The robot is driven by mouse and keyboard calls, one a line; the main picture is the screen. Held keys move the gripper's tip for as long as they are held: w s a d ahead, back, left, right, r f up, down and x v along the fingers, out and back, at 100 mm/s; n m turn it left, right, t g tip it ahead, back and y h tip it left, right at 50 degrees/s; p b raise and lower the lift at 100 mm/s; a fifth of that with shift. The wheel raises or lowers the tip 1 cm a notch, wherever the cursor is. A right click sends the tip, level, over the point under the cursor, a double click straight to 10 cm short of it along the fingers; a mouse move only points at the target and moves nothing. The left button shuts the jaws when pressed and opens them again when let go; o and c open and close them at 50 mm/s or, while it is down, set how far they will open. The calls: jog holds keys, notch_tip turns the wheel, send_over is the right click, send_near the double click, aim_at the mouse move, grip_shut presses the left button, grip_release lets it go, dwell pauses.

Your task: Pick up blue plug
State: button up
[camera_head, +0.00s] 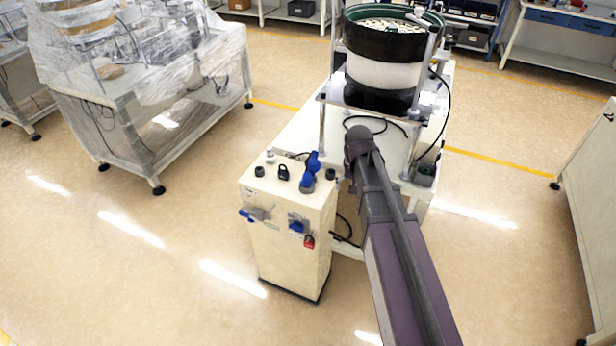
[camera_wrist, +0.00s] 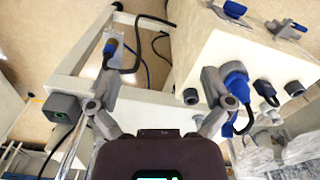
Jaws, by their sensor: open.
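The blue plug (camera_head: 307,182) stands on top of the cream cabinet, between black fittings; a further blue part rises just behind it. In the wrist view the blue plug (camera_wrist: 236,85) is right of my gripper (camera_wrist: 158,82), close beside the outer side of the right finger. I cannot tell whether they touch. My gripper is open, its fingers spread wide with nothing between them. In the head view my arm hides the gripper.
The cabinet (camera_head: 290,240) has black fittings, blue connectors and a red padlock (camera_head: 309,241) on its front. A white table with a bowl feeder (camera_head: 390,55) stands behind it, with loose cables. Wrapped machinery (camera_head: 150,70) is at left. Floor around the cabinet's left is clear.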

jog(key=p, duration=0.3)
send_near(307, 179)
jog(key=shift+w+d+r+m, duration=0.25)
jog(key=shift+w+r+m, duration=0.05)
jog(key=shift+w+r, duration=0.7)
jog(key=shift+w+a, duration=0.15)
jog(key=shift+a, duration=0.15)
jog(key=shift+f, duration=0.2)
notch_tip(307, 179, down, 8)
jog(key=b, duration=0.8)
jog(key=shift+f+b, duration=0.15)
jog(key=shift+b, duration=0.15)
jog(key=shift+f, duration=0.15)
jog(key=f+b, duration=0.5)
jog(key=shift+s, duration=0.2)
